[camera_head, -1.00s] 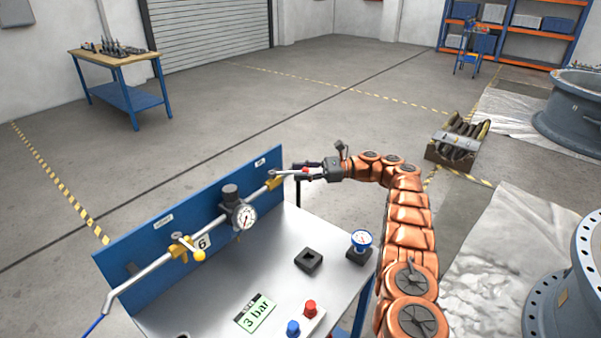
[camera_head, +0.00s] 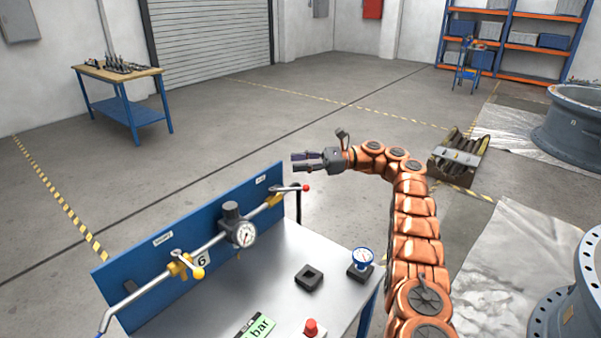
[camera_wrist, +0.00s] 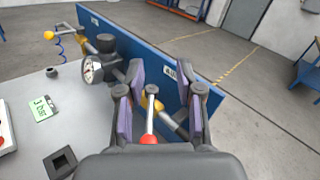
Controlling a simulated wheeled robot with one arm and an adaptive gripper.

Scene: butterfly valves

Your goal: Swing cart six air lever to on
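The cart (camera_head: 335,262) has a blue back panel (camera_head: 125,270) with a tag reading 6 (camera_head: 202,260). A grey pipe (camera_head: 152,287) runs along the panel. At its right end a yellow valve (camera_head: 272,200) carries a lever with a red ball (camera_head: 306,188), angled away from the pipe line. A second yellow valve with a yellow-ball lever (camera_head: 197,273) sits further left. My gripper (camera_head: 294,162) is open and empty, above and apart from the red-ball lever. In the wrist view its fingers (camera_wrist: 160,82) are spread, with the red ball (camera_wrist: 148,139) seen between them.
A pressure gauge (camera_head: 242,235) sits on the pipe between the valves. Floor behind the panel is clear.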

